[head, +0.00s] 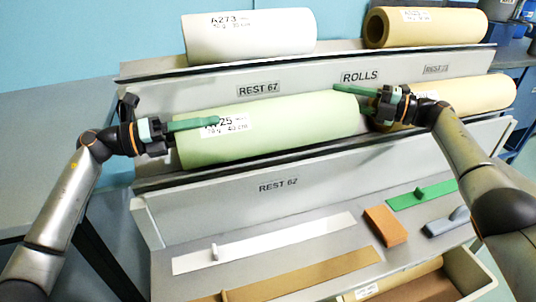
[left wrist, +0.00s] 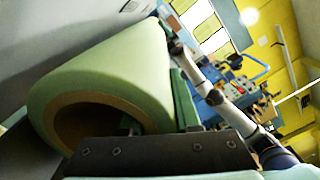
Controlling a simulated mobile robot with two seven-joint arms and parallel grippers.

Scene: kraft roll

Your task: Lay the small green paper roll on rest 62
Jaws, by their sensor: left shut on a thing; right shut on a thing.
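The green paper roll (head: 275,130), with a white label on its left part, lies lengthwise over the lower rest, above the front panel marked REST 62 (head: 278,185). I cannot tell whether it touches the rest or hangs just above it. My left gripper (head: 182,130) is shut on its left end, one green finger lying along the outside. My right gripper (head: 362,97) is shut on its right end, which the gripper partly hides. In the left wrist view the roll (left wrist: 110,88) shows its brown, hollow core end close to my left gripper (left wrist: 160,128).
A tan roll (head: 478,95) lies just right of my right gripper on the same level. A white roll (head: 250,37) and another tan roll (head: 432,27) lie on the upper level. Below are an orange block (head: 385,226), flat strips and a box (head: 480,280) holding a roll.

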